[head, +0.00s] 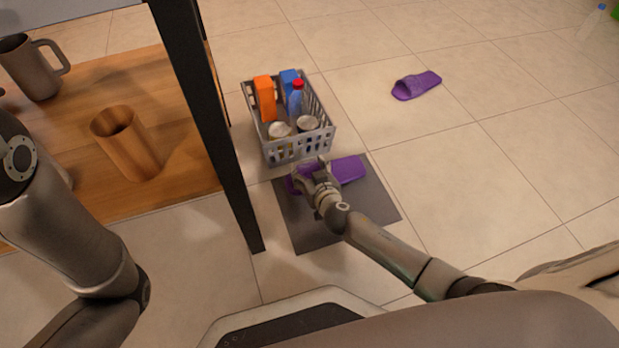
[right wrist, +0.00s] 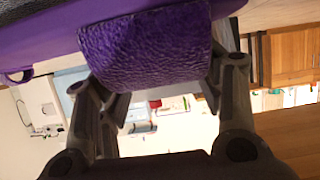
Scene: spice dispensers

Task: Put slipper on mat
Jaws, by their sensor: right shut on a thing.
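A purple slipper (head: 346,170) is in my right gripper (head: 308,178), at the far part of the grey mat (head: 350,218) in the head view. My right gripper is shut on it, and its fingers cover part of it. I cannot tell whether this slipper touches the mat. In the right wrist view the purple slipper (right wrist: 145,50) fills the top, between the fingers of my right gripper (right wrist: 165,90). A second purple slipper (head: 416,85) lies on the tiles farther back, off the mat. My left arm shows at the left edge, but its gripper is out of view.
A grey basket (head: 298,150) with cartons, a bottle and cans stands just behind the mat. A dark table leg (head: 215,140) rises left of the mat. A wooden surface with a mug (head: 33,72) and a wooden cup (head: 128,145) is at left.

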